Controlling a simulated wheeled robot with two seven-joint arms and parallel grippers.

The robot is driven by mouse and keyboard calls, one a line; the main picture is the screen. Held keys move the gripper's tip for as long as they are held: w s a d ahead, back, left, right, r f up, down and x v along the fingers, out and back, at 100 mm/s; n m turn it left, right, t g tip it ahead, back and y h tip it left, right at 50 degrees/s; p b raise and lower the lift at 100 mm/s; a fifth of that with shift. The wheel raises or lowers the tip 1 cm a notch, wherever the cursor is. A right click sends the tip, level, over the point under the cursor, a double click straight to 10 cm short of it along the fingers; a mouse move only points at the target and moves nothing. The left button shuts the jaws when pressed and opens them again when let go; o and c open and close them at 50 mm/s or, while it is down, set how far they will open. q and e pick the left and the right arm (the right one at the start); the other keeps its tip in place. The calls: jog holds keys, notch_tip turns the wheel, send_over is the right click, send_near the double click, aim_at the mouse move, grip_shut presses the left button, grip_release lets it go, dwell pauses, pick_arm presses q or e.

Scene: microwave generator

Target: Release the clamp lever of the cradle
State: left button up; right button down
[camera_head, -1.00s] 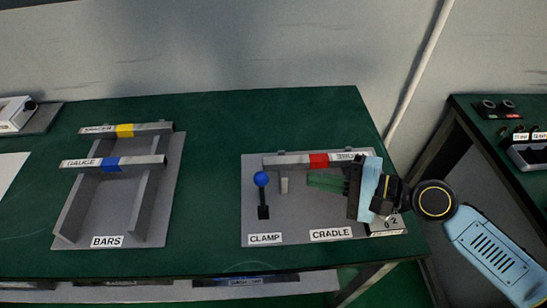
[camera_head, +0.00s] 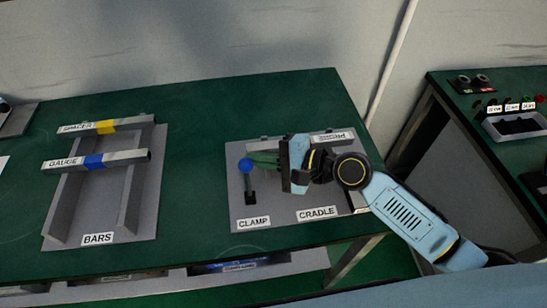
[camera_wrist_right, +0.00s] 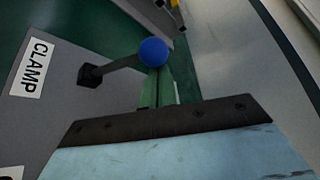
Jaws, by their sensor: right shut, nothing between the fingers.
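The clamp lever, a dark stem with a blue ball knob (camera_head: 246,165), stands up from its black base on the grey cradle plate (camera_head: 276,214), above the CLAMP label (camera_head: 253,223). My right gripper (camera_head: 258,159) is shut and empty, its green fingers reaching left with their tips at the knob. In the right wrist view the knob (camera_wrist_right: 153,52) lies just at the ends of the shut fingers (camera_wrist_right: 158,82); whether they touch cannot be told. The bar in the cradle (camera_head: 333,138) is mostly hidden behind my right gripper. My left gripper is not in view.
A bars rack (camera_head: 97,213) at the left holds a yellow-banded bar (camera_head: 105,127) and a blue-banded gauge bar (camera_head: 93,161). Green table (camera_head: 200,170) is clear between rack and cradle. A second table with a grey tray (camera_head: 515,127) stands at the right.

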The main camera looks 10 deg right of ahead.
jog(key=shift+a, duration=0.1)
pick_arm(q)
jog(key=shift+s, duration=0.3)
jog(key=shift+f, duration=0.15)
